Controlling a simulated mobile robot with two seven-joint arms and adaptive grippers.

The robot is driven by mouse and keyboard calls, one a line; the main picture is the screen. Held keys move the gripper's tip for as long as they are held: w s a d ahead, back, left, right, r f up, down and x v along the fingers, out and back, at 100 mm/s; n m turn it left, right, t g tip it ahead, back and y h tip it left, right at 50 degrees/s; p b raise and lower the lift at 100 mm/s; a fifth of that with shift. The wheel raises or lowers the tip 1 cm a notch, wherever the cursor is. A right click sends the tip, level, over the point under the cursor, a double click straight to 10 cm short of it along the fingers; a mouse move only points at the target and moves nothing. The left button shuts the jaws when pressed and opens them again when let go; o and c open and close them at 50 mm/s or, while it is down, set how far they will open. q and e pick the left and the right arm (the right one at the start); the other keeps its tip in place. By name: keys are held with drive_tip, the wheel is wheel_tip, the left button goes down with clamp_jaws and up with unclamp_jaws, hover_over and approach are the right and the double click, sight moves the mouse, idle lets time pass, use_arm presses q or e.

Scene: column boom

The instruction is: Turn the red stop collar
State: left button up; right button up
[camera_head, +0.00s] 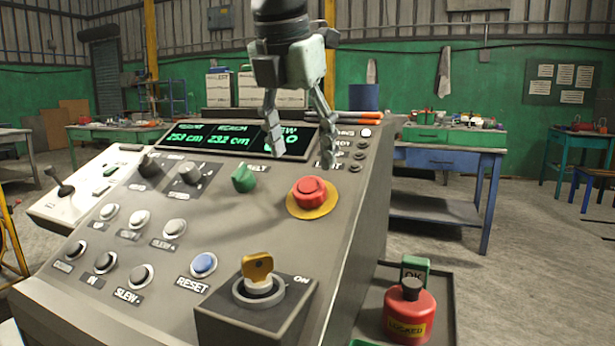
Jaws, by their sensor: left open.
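The red stop collar (310,191) sits on a yellow round plate on the sloped grey console (262,213), right of centre. It is fully visible. My left gripper (301,142) hangs from the top of the view with its fingers spread and pointing down. It is open and empty, and shows above the collar in the picture, apart from it. The fingers cover part of the lit display. My right gripper is not in view.
A green knob (243,178) is left of the collar. A yellow key switch (257,270) stands on a raised box below it. Several push buttons, including blue RESET (204,264), fill the panel's left. A red padlocked canister (409,313) sits in a tray at lower right.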

sight(308, 183)
use_arm(q)
drive_tip(key=x, duration=0.5)
drive_tip(key=shift+d+f, duration=0.1)
drive_tip(key=shift+f, duration=0.1)
drive_tip(key=shift+w+d+f, duration=0.1)
drive_tip(key=shift+w+f, duration=0.1)
drive_tip(key=shift+f, duration=0.25)
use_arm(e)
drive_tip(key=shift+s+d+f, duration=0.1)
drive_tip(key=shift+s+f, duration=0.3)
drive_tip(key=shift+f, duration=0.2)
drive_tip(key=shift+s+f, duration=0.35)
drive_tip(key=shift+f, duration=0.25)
use_arm(q)
drive_tip(key=shift+c, duration=0.2)
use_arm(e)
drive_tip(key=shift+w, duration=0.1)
use_arm(q)
drive_tip(key=shift+c, duration=1.1)
drive_tip(key=c, duration=0.9)
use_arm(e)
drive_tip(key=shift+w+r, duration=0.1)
